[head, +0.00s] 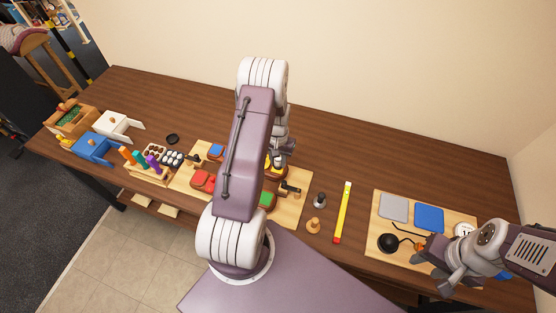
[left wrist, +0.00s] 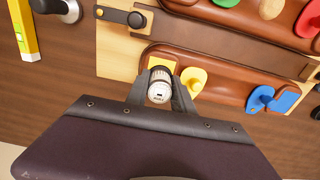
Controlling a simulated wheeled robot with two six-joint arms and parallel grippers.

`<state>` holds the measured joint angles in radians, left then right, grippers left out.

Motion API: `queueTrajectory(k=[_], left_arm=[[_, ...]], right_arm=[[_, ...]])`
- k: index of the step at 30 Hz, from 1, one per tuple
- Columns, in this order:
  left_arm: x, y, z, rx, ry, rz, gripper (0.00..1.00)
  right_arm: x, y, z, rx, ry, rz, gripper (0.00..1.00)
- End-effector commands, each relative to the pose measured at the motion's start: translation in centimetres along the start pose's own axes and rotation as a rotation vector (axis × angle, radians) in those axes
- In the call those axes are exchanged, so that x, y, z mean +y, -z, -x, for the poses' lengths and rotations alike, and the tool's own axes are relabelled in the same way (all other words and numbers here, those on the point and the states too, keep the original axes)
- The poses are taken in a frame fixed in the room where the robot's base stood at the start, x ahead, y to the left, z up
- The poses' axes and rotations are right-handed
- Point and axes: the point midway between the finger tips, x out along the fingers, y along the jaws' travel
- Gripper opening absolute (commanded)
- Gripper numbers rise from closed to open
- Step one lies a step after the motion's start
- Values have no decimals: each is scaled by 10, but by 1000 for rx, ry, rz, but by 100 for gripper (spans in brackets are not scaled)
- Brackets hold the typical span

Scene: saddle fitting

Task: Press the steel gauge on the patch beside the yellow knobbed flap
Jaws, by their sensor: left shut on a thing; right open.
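My left gripper (head: 279,157) is over the middle board; in the left wrist view its fingers (left wrist: 160,90) are shut on the steel gauge (left wrist: 159,85), a small cylinder with a pale marked face. The gauge is in front of a yellow patch (left wrist: 163,62) on a brown leather piece (left wrist: 222,75). The yellow knobbed flap (left wrist: 194,79) is just right of the gauge. Whether the gauge touches the patch cannot be told. In the head view my left arm hides much of this area. My right gripper (head: 432,266) is open near the right-hand board.
A blue knobbed flap (left wrist: 261,98) lies farther right in the wrist view. A yellow level (head: 343,212), a grey-topped piece (head: 320,200) and a wooden peg (head: 313,226) stand right of the middle board. The right board (head: 385,220) holds grey and blue pads.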

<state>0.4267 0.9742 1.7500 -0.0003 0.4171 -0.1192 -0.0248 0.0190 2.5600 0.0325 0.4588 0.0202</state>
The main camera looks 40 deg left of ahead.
Motion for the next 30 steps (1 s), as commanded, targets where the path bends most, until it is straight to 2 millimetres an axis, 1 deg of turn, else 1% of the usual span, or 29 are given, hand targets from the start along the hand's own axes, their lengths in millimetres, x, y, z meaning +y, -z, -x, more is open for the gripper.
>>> queueTrajectory(k=[23, 30], left_arm=[[0, 0, -11, 1, 0, 0, 0], [0, 0, -11, 1, 0, 0, 0]], right_arm=[[0, -1, -9, 0, 0, 0, 40], [0, -1, -9, 0, 0, 0, 40]])
